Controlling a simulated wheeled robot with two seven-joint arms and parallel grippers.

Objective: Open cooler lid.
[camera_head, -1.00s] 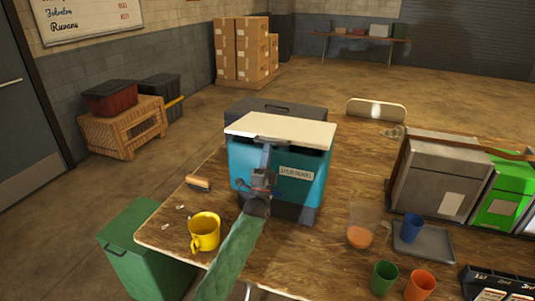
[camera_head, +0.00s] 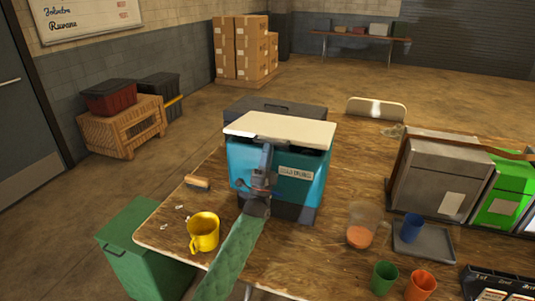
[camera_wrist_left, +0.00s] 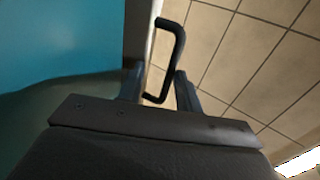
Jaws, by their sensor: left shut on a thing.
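The teal cooler (camera_head: 305,186) stands on the wooden table, with a label on its front. Its white lid (camera_head: 285,129) lies on top and looks closed or nearly so. My left gripper (camera_head: 264,150) is at the front of the cooler, just under the lid's front edge. In the left wrist view, a black handle (camera_wrist_left: 177,45) stands at the lid's edge. The left fingers (camera_wrist_left: 160,88) are around the handle's lower part and shut on it. The gripper hides part of the cooler's front. My right gripper is not in view.
A yellow mug (camera_head: 203,233) and a brush (camera_head: 197,183) are on the table left of the cooler. A clear pitcher (camera_head: 363,228), a tray (camera_head: 430,250) with a blue cup, and green (camera_head: 384,277) and orange (camera_head: 420,283) cups stand to the right. A dark box (camera_head: 240,106) sits behind the cooler.

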